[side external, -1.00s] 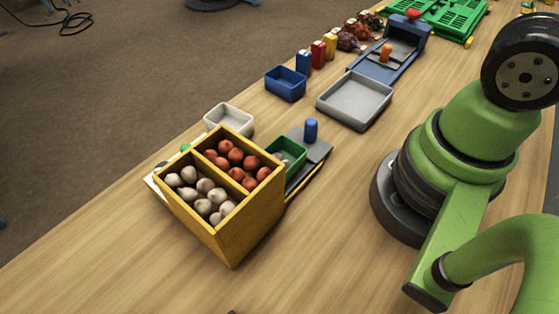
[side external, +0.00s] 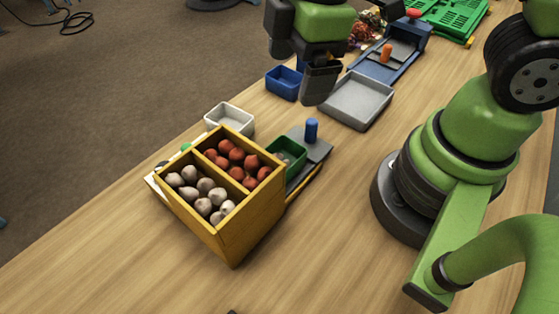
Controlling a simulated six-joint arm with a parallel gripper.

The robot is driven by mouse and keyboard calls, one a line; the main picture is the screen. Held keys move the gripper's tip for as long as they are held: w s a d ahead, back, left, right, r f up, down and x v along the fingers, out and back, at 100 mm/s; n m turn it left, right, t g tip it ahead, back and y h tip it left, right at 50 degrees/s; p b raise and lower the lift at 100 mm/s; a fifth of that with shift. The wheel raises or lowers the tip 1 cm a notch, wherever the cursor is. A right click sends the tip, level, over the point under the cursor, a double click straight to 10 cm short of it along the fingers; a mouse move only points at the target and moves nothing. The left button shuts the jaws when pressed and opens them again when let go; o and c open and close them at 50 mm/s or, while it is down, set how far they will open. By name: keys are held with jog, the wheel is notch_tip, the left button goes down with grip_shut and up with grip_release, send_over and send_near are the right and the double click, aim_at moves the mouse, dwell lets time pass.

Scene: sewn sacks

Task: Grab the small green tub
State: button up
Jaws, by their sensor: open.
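The small green tub (side external: 299,167) stands on a grey plate with a blue knob, behind and to the right of the yellow wooden box. The box's corner hides part of the tub, and something greyish lies inside it. My gripper (side external: 312,98) is in the upper middle of the view, pointing down. It is open, and nothing shows between its fingers. In the picture it is above the green tub and apart from it, in front of the blue tub and the grey tray.
The yellow two-part box (side external: 232,232) holds red and whitish round items. A white tub (side external: 243,119), a blue tub (side external: 281,82) and a grey tray (side external: 352,110) stand nearby. The blue knob (side external: 311,130) rises beside the green tub. The wooden table in front is clear.

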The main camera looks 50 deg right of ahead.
notch_tip(320, 180, down, 6)
jog(key=a+f+n+g, duration=0.1)
jog(key=a+n+g, duration=0.1)
jog(key=n, duration=0.3)
send_near(283, 156)
jog(key=shift+s+a+f+h, duration=0.4)
jog(key=shift+s+a+f, duration=0.45)
jog(key=shift+s, duration=0.2)
jog(key=shift+w+a+f, duration=0.1)
jog(key=shift+a+f, duration=0.1)
jog(key=shift+f, duration=1.15)
jog(key=shift+w+a+f, duration=0.1)
jog(key=shift+a+f, duration=0.1)
jog(key=shift+f, duration=1.2)
jog(key=c, duration=1.1)
jog(key=shift+r, duration=0.1)
